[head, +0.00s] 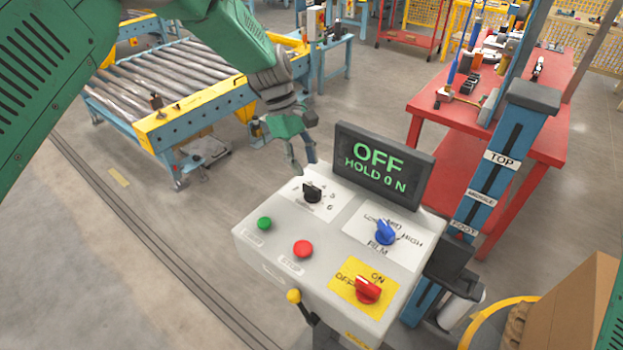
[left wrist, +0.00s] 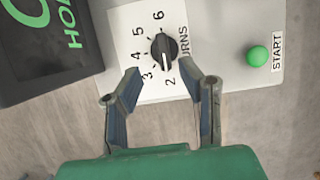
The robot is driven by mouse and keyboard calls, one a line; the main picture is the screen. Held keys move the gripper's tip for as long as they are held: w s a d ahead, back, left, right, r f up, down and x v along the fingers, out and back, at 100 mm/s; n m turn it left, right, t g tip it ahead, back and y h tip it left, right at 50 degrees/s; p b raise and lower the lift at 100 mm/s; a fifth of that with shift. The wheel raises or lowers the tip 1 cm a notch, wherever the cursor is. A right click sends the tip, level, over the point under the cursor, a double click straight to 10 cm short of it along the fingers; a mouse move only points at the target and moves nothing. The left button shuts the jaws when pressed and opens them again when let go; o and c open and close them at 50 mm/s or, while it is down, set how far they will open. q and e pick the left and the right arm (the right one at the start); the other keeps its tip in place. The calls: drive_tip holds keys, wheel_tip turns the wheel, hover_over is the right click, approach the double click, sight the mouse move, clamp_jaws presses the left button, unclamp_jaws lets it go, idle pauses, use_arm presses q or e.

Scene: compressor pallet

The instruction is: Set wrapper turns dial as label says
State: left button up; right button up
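The turns dial (head: 312,192) is a black knob on a white plate of the grey control panel (head: 270,255). In the left wrist view the dial (left wrist: 164,49) has numbers 2 to 6 around it, and its white mark points toward the 2. My left gripper (head: 302,161) is above the panel's far left edge, close to the dial. In the left wrist view the gripper (left wrist: 164,72) is open, with the dial just beyond its fingertips and nothing held. No label giving a turns number is readable. My right gripper is out of view.
The screen (head: 382,165) reads OFF, HOLD 0 N. The panel also has a green START button (head: 264,224), a red button (head: 303,249), a blue film knob (head: 385,232) and a red OFF/ON switch (head: 368,289). A cardboard box (head: 575,310) stands lower right.

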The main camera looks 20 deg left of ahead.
use_arm(q)
drive_tip(key=v, duration=0.5)
drive_tip(key=shift+w+a+r, duration=0.1)
drive_tip(key=shift+a+r, duration=0.05)
drive_tip(key=shift+r, duration=0.05)
